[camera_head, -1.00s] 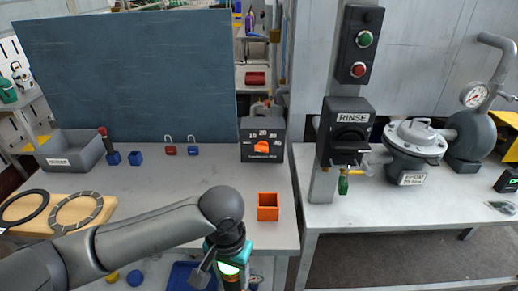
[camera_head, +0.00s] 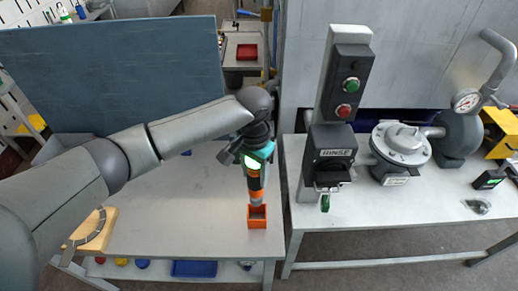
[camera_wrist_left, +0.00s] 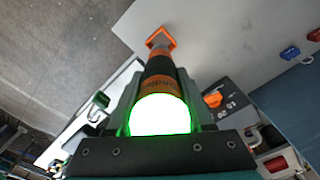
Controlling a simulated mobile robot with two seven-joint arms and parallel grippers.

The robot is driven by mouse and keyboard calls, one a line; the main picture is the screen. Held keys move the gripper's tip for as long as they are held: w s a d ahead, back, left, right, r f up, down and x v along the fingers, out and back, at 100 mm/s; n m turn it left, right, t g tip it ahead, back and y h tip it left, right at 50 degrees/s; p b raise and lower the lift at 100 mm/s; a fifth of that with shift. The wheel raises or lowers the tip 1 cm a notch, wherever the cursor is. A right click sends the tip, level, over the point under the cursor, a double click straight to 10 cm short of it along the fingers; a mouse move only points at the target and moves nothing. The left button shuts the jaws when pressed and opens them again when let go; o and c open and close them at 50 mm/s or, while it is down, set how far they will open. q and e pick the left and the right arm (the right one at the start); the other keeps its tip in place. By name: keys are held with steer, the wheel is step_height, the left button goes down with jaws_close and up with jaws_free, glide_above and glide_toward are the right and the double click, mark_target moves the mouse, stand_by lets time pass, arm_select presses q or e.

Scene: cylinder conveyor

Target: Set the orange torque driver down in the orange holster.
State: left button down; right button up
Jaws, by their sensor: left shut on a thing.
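My left gripper (camera_head: 255,170) is shut on the orange-and-black torque driver (camera_head: 257,192), which hangs upright below it. The orange holster (camera_head: 258,223) is an open square box near the front right edge of the left table. The driver's lower end is at the holster's mouth; I cannot tell how far inside it is. In the left wrist view, the driver (camera_wrist_left: 160,68) lies between the fingers and points at the holster (camera_wrist_left: 158,33), whose rim shows around its far end. My right gripper is not in view.
The table top (camera_head: 190,205) left of the holster is clear. A wooden board with a grey ring (camera_head: 92,230) is at the left. The rinse switch box (camera_head: 331,150) and a post stand to the right. A blue tray (camera_head: 194,269) lies below the table.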

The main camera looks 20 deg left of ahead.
arm_select(q)
steer(key=shift+w+r, duration=0.4)
steer(key=shift+s, duration=0.1)
steer(key=shift+r+p, duration=0.1)
steer(key=shift+p, duration=0.55)
steer(key=shift+f+b, duration=1)
steer(key=shift+f, duration=1.6)
steer(key=shift+r+p, duration=0.1)
steer(key=shift+p, duration=0.3)
